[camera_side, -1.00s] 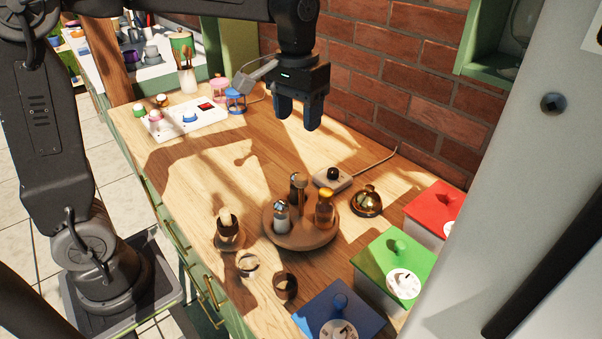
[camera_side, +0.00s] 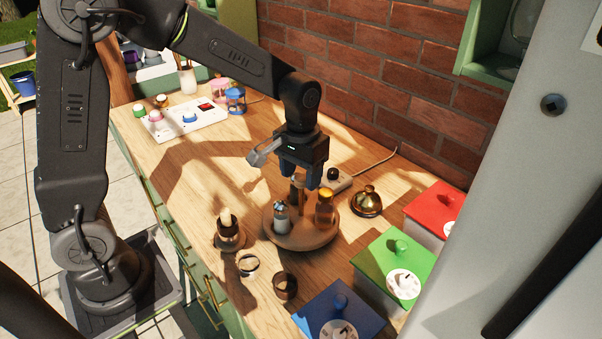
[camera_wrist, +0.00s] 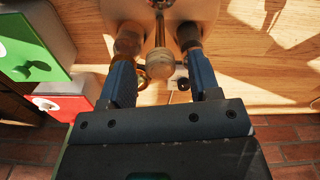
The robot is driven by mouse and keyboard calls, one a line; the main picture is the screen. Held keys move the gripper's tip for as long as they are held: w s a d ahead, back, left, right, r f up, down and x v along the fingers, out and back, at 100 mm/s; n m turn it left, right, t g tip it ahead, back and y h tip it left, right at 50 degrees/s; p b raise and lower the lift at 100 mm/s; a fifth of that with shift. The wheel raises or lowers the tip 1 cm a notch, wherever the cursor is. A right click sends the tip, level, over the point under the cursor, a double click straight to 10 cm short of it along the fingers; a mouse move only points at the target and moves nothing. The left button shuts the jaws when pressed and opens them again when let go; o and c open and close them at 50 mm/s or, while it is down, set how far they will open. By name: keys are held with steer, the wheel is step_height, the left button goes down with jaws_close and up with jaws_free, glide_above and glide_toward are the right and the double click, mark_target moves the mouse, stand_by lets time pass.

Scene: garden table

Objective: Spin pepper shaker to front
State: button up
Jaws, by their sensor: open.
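A round wooden turntable (camera_side: 300,238) stands on the table and carries several containers around a central wooden post with a round knob (camera_wrist: 159,64). A silver-topped shaker with pale contents (camera_side: 282,219) is at the front left. An amber bottle (camera_side: 325,210) is at the right. A dark container (camera_side: 293,196), perhaps the pepper shaker, is at the back, partly hidden by the post and gripper. My gripper (camera_side: 313,186) points down, open, just above the turntable's back. In the wrist view the knob appears between the spread fingers; contact cannot be told.
A brass bell (camera_side: 367,201) and a box with a black knob (camera_side: 335,179) are close to the turntable. Lidded boxes in red (camera_side: 435,208), green (camera_side: 392,258) and blue (camera_side: 338,308) line the right. A candle holder (camera_side: 229,233) and two small cups are in front.

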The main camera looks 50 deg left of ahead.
steer(key=shift+f, duration=0.2)
jaws_close()
stand_by(0.5)
